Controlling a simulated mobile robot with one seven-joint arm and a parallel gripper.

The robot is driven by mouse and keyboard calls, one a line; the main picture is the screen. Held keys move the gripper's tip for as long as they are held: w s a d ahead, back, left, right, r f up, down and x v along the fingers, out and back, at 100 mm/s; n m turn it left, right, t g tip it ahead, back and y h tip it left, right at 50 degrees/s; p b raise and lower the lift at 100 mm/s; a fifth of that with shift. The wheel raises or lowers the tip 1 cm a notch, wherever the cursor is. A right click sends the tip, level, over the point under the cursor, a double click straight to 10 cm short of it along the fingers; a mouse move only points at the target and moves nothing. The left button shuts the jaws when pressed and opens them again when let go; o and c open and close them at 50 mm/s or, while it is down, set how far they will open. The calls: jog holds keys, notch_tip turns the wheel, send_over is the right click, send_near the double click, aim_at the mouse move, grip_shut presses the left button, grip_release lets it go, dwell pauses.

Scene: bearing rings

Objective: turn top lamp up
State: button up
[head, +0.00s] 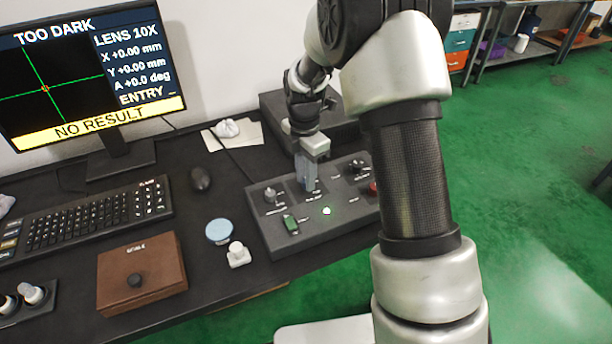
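The control box (287,240) is a dark grey panel on the desk, with knobs, switches and small labels too small to read. A knob (270,194) stands at its upper left and another knob (356,166) at its upper right. I cannot tell which control is for the top lamp. My gripper (308,187) points down at the upper middle of the panel and hides what is under it. Its fingers look close together; I cannot tell whether they hold anything. The monitor (85,75) reads "TOO DARK" and "NO RESULT".
The panel also has a green switch (290,224), a lit white button (326,211) and a red button (373,188), partly behind my arm. A keyboard (90,215), mouse (201,179), brown box (140,275), blue-topped disc (219,231) and white piece (238,254) lie to the left.

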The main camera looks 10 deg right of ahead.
grip_shut()
jog(key=shift+r, duration=0.1)
jog(key=m+p, duration=0.2)
jog(key=m, duration=0.2)
jog(key=shift+m, duration=0.4)
jog(key=m+p, duration=0.1)
jog(key=m, duration=0.2)
jog(key=shift+w+m, duration=0.1)
jog(key=shift+m, duration=0.3)
jog(key=m, duration=0.3)
jog(key=shift+d+m+p, duration=0.1)
jog(key=shift+m+p, duration=0.2)
jog(key=shift+p, duration=0.05)
jog(key=m, duration=0.4)
jog(key=shift+m+y+p, duration=0.3)
jog(key=shift+w+m, duration=0.1)
jog(key=shift+m, duration=2)
jog(key=shift+p, duration=0.3)
